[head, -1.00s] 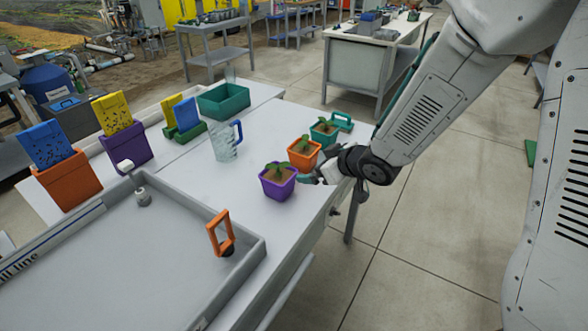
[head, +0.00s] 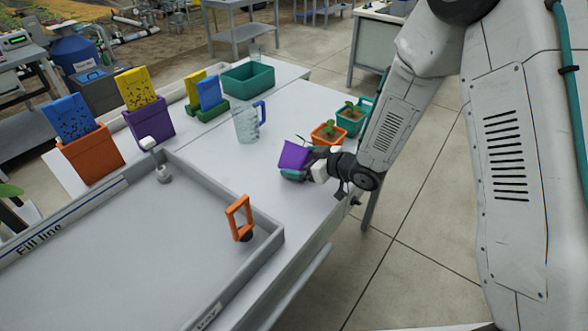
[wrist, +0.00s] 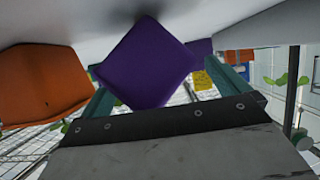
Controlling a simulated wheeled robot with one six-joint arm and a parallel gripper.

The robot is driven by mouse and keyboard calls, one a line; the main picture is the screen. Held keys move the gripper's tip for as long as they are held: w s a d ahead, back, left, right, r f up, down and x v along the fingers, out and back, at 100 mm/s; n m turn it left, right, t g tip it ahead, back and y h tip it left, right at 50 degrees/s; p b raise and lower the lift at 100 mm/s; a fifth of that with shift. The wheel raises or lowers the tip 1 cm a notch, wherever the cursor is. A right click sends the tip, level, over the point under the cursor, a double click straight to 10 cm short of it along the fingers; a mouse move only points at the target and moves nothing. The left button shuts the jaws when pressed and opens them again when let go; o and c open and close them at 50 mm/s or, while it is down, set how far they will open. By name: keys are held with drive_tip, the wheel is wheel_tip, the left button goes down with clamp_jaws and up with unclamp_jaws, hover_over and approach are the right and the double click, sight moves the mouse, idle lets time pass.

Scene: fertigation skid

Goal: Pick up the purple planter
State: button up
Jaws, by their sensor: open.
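The purple planter (head: 294,155) is tilted near the table's right edge, with its plant mostly hidden. My gripper (head: 303,168) is at the planter's right side, and a teal finger shows along its lower edge. In the wrist view the purple planter (wrist: 147,65) sits large between the two teal fingers, which are apart. The jaws are open. I cannot tell whether a finger touches the planter, or whether its base still rests on the table.
The orange planter (head: 328,132) and teal planter (head: 352,116) stand close behind my gripper. A clear jug (head: 247,124) is to the left. White table between jug and tray is clear.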

drive_tip(key=shift+w+a+f, duration=0.1)
drive_tip(key=shift+w+a, duration=0.05)
drive_tip(key=shift+a, duration=0.05)
drive_tip(key=c, duration=1.3)
drive_tip(key=shift+o, duration=0.2)
drive_tip(key=shift+a, duration=0.1)
